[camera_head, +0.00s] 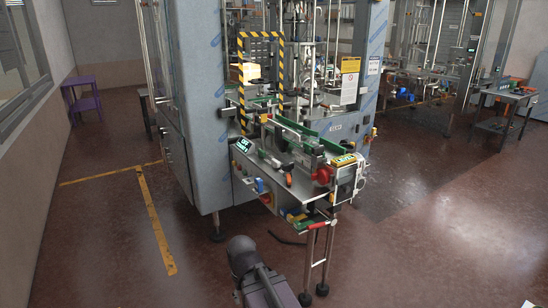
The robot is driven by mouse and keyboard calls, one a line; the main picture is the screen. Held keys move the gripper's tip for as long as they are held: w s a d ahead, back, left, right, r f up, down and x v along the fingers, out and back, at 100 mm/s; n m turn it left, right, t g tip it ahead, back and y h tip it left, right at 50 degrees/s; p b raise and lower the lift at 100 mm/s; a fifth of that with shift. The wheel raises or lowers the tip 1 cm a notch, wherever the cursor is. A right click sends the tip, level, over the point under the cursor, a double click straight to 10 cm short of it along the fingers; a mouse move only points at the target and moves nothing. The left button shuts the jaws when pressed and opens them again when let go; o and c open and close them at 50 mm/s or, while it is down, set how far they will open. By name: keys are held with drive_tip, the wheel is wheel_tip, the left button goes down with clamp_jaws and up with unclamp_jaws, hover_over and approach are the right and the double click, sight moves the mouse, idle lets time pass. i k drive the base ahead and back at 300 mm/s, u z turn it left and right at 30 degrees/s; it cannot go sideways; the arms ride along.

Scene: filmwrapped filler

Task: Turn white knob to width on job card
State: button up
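The filling machine (203,105) stands in the middle of the view, with a conveyor and a small work plate at its front. A red round knob or handwheel (322,175) shows at the right end of the plate. A white knob is too small to pick out. No job card can be made out for certain; a scrap of something white (530,304) is cut off at the bottom right corner. Part of my dark arm shows at the bottom centre, in front of the machine. My gripper is not in view.
Loose tools with orange handles (289,180) lie on the plate. A small lit display (243,144) is left of it. A thin-legged stand (322,255) is under the front end. A purple table (83,96) is far left. The floor (420,235) at right is clear.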

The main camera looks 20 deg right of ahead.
sight(276, 164)
drive_tip(key=z, duration=0.2)
drive_tip(key=i, duration=0.75)
drive_tip(key=z, duration=0.75)
drive_tip(key=i, duration=0.65)
drive_tip(key=z, duration=0.4)
